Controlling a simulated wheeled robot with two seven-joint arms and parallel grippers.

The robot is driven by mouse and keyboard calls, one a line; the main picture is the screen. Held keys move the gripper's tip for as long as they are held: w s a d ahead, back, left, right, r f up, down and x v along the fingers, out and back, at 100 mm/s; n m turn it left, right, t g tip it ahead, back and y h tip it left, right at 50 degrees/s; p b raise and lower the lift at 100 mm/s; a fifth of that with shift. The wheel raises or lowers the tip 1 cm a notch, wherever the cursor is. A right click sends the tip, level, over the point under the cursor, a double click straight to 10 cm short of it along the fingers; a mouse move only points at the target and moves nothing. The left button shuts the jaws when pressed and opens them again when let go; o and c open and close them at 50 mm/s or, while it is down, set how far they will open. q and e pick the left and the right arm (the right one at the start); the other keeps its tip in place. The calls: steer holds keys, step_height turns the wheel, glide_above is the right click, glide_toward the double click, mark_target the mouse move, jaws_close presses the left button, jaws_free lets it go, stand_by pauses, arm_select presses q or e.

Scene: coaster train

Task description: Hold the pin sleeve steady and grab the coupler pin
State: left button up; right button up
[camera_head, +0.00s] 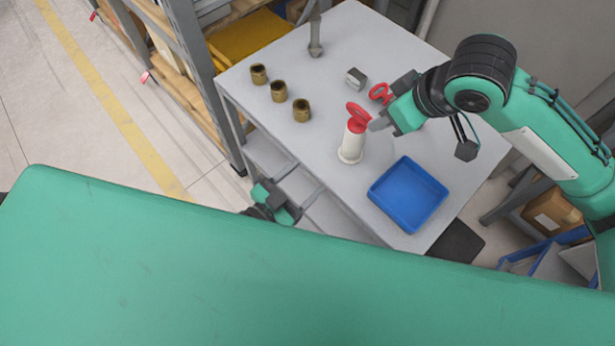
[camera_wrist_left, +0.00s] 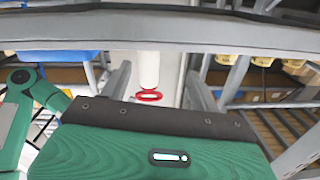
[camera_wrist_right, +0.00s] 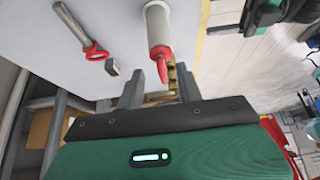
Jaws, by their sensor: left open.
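The white pin sleeve (camera_head: 350,147) stands upright on the grey table. The red coupler pin (camera_head: 359,113) sticks out of its top with a ring handle. The sleeve (camera_wrist_right: 157,24) and pin (camera_wrist_right: 161,70) also show in the right wrist view. My right gripper (camera_head: 375,123) is beside the pin's top; its fingers (camera_wrist_right: 160,68) are apart, with the red ring between them and gaps at both sides. My left gripper (camera_head: 290,208) is low by the table's near edge, open and empty. The left wrist view shows the sleeve (camera_wrist_left: 148,70) and ring (camera_wrist_left: 148,96) beyond its fingers (camera_wrist_left: 157,72).
A blue tray (camera_head: 430,177) lies at the table's near right. Several brass cups (camera_head: 279,91) line the left. A grey block (camera_head: 356,77), another red-ringed piece (camera_head: 380,92) and a grey post (camera_head: 315,45) are farther back. The table edge (camera_wrist_left: 160,35) lies before my left gripper.

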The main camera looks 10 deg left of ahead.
mark_target(347, 148)
arm_select(q)
steer(key=shift+n+h, duration=0.5)
steer(key=r+x, duration=0.1)
steer(key=x, duration=0.3)
steer(key=d+x, duration=0.1)
steer(key=x, duration=0.4)
steer(key=s+r+x, duration=0.1)
steer(key=x, duration=0.4)
steer(key=shift+d+r, duration=0.1)
steer(key=shift+r, duration=0.3)
steer(key=c, duration=1.1)
arm_select(e)
steer(key=shift+o, duration=0.4)
